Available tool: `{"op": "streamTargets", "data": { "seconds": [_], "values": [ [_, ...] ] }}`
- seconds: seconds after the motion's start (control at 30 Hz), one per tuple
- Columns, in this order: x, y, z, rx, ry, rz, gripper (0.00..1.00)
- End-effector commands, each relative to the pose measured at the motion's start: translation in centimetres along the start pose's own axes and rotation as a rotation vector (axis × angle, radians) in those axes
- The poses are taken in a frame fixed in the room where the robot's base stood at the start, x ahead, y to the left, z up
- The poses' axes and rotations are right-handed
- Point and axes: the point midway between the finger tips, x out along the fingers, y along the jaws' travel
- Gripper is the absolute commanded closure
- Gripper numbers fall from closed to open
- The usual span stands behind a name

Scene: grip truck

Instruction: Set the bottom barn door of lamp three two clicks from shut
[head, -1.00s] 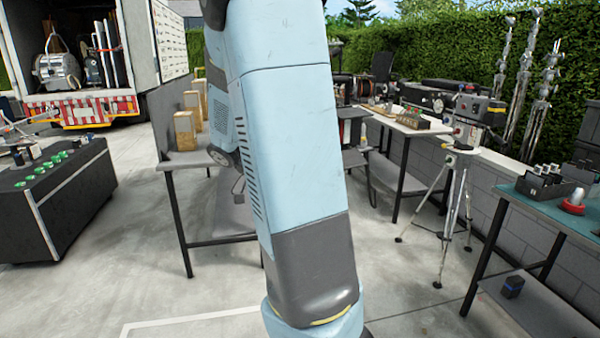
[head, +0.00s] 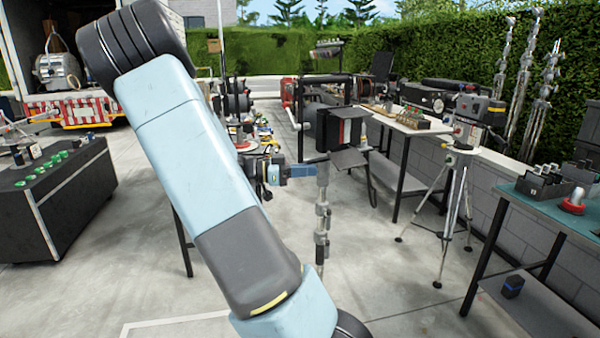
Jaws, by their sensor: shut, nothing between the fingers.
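A dark lamp (head: 322,130) with barn doors stands upright on a grey metal stand (head: 321,225) in the middle of the head view. Its bottom barn door (head: 350,160) is a dark flap sticking out to the lower right. No number is readable, so I cannot tell if this is lamp three. My gripper (head: 306,172) shows just left of the stand, below the lamp body, with its bluish fingers pointing right. It looks shut and empty. I cannot tell whether it touches the lamp or stand. My own arm hides much of the left middle.
A bench with gear (head: 412,125) stands behind on the right, by a tripod (head: 455,200). A teal-topped table (head: 560,205) is at front right. A black case with green knobs (head: 60,185) stands left, near the open truck (head: 95,105).

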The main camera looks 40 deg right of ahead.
Motion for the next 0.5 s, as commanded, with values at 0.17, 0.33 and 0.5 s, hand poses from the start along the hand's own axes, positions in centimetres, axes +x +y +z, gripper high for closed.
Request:
{"op": "streamTargets", "data": {
  "seconds": [0.17, 0.33, 0.5],
  "values": [
    [1.8, 0.0, 0.0, -0.001, -0.001, 0.001, 1.00],
    [3.5, 0.1, 0.0, -0.001, -0.002, 0.002, 1.00],
    [5.0, 0.1, 0.0, -0.002, -0.002, 0.002, 1.00]
  ]
}}
